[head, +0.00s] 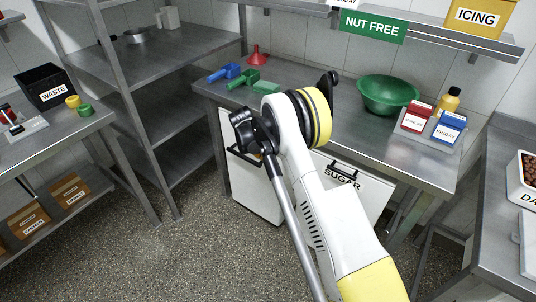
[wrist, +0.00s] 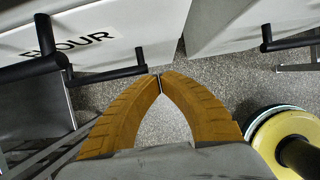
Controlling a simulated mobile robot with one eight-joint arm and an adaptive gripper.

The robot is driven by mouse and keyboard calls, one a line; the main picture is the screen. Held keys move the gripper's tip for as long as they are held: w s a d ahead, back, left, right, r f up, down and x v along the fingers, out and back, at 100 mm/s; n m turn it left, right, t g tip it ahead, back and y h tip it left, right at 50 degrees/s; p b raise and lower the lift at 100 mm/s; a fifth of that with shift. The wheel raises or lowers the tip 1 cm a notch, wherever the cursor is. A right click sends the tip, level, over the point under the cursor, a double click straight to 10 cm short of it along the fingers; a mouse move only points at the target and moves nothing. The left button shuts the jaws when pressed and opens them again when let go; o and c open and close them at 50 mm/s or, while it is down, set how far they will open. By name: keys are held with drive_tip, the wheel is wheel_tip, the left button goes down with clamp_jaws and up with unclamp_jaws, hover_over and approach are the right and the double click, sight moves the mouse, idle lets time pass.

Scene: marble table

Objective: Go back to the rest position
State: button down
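My gripper (wrist: 160,82) shows in the wrist view. Its two orange ribbed fingers meet at the tips, and nothing shows between them. Beyond the fingers lie the speckled floor (wrist: 165,125) and the white bin fronts. In the head view my white arm with yellow bands rises in front of the middle steel table (head: 330,100). I cannot make out the fingers in the head view, where the arm seems to hide them.
The table bears blue and green scoops (head: 224,73), a red funnel (head: 256,56), a green bowl (head: 388,94) and labelled boxes (head: 416,117). Below are a SUGAR bin (head: 376,192) and a FLOUR bin (wrist: 110,25) with black handles. Steel shelving (head: 165,70) stands left. Floor at lower left is open.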

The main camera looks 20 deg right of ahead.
drive_tip(key=s+a+r+m+t+y+p, duration=0.1)
drive_tip(key=s+r+m, duration=0.4)
drive_tip(key=r, duration=0.5)
drive_tip(key=s+a+r+m+p, duration=0.1)
drive_tip(key=s+r+m, duration=0.1)
drive_tip(key=s+r, duration=0.65)
drive_tip(key=s+a+r+m+t+y+p, duration=0.1)
drive_tip(key=s+r+m, duration=0.3)
drive_tip(key=r, duration=0.9)
drive_tip(key=s+a+m+t, duration=0.1)
drive_tip(key=s+m, duration=0.6)
drive_tip(key=s, duration=0.5)
drive_tip(key=s+a+r+m+t+y, duration=0.1)
drive_tip(key=s+m, duration=0.6)
drive_tip(key=s, duration=0.5)
drive_tip(key=shift+r+t+y, duration=0.3)
